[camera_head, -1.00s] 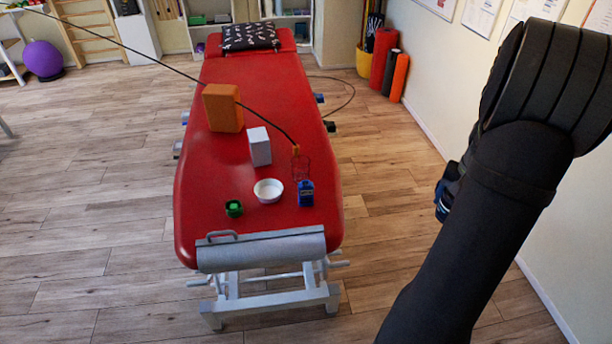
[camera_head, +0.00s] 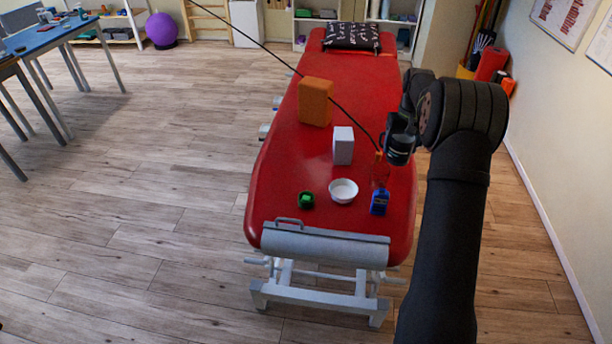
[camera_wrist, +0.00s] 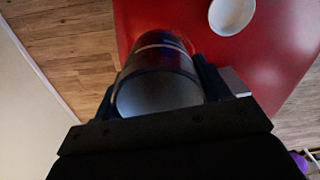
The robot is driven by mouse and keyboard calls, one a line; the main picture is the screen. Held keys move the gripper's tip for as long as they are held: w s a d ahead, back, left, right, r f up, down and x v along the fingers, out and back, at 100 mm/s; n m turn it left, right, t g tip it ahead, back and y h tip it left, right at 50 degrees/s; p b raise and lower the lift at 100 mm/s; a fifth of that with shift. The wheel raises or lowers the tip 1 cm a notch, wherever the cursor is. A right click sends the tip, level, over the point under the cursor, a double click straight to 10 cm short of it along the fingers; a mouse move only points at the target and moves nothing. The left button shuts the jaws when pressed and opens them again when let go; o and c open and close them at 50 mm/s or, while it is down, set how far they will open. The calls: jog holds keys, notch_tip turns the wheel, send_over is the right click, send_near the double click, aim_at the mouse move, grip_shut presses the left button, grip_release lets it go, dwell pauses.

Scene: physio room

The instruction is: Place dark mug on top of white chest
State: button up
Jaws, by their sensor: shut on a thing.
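My gripper (camera_wrist: 158,88) is shut on the dark mug (camera_wrist: 160,60), a dark cylinder with a lighter band and a pale grey face toward the wrist camera. In the head view the mug (camera_head: 399,150) is a small dark shape at my arm's end, over the right side of the red couch (camera_head: 285,190). An upright white box (camera_head: 343,147) stands on the couch, left of my gripper. A white cabinet (camera_head: 244,22) stands by the back wall. I cannot tell which of these is the white chest.
On the couch are an orange block (camera_head: 315,102), a white bowl (camera_head: 343,190), a green item (camera_head: 306,200), a blue bottle (camera_head: 379,202) and a red see-through object (camera_head: 381,172) near my gripper. A black cord crosses the view. A blue table (camera_head: 60,35) stands far left.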

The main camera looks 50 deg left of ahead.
jog(key=s+a+n, duration=0.4)
jog(key=s+a, duration=0.9)
jog(key=a, duration=0.4)
jog(key=f, duration=0.5)
jog(key=shift+w+f, duration=0.35)
jog(key=shift+w, duration=0.05)
jog(key=shift+s+a+f, duration=1.1)
jog(key=shift+a+f, duration=0.5)
jog(key=shift+f, duration=0.15)
jog(key=shift+s+a+f, duration=1.05)
jog(key=shift+a+f, duration=0.5)
jog(key=shift+f, duration=0.25)
jog(key=shift+s+a+f, duration=1.1)
jog(key=shift+a+f, duration=0.5)
jog(key=shift+f, duration=0.15)
